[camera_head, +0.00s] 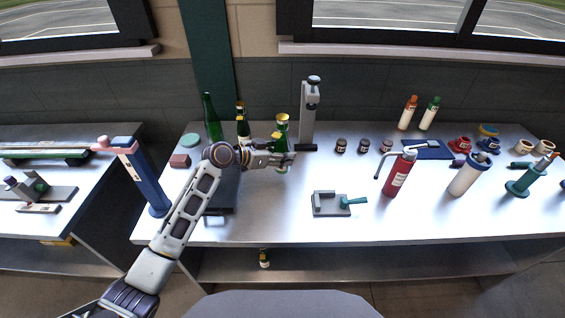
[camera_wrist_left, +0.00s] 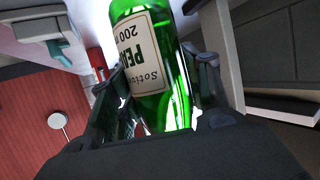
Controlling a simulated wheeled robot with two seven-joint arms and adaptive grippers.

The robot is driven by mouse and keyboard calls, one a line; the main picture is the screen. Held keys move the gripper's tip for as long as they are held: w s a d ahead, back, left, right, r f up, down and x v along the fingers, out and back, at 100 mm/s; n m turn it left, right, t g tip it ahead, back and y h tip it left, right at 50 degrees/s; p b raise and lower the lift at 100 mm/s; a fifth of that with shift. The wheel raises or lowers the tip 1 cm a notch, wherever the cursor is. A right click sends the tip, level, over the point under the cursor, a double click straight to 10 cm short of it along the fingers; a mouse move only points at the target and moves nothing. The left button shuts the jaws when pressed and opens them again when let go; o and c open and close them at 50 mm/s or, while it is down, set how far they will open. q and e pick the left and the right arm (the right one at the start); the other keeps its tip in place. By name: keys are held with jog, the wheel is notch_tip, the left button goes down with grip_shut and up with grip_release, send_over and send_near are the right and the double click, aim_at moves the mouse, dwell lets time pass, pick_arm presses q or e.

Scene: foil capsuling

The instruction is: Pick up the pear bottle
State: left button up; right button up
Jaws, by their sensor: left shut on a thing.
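The pear bottle (camera_head: 282,132) is green glass with a gold top and stands upright near the middle-left of the bench. In the left wrist view the bottle (camera_wrist_left: 178,100) shows a cream label, upside down, with "PEA" and "200" readable. My left gripper (camera_head: 284,161) is shut on it, one finger on each side of the glass, as the left wrist view (camera_wrist_left: 160,92) shows. I cannot tell whether its base touches the bench. My right gripper is not in view.
A grey column device (camera_head: 308,115) stands close behind right. A grey fixture with a teal lever (camera_head: 336,204) lies in front.

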aim_at(276, 145)
pick_arm(q)
jog(key=shift+r, duration=1.7)
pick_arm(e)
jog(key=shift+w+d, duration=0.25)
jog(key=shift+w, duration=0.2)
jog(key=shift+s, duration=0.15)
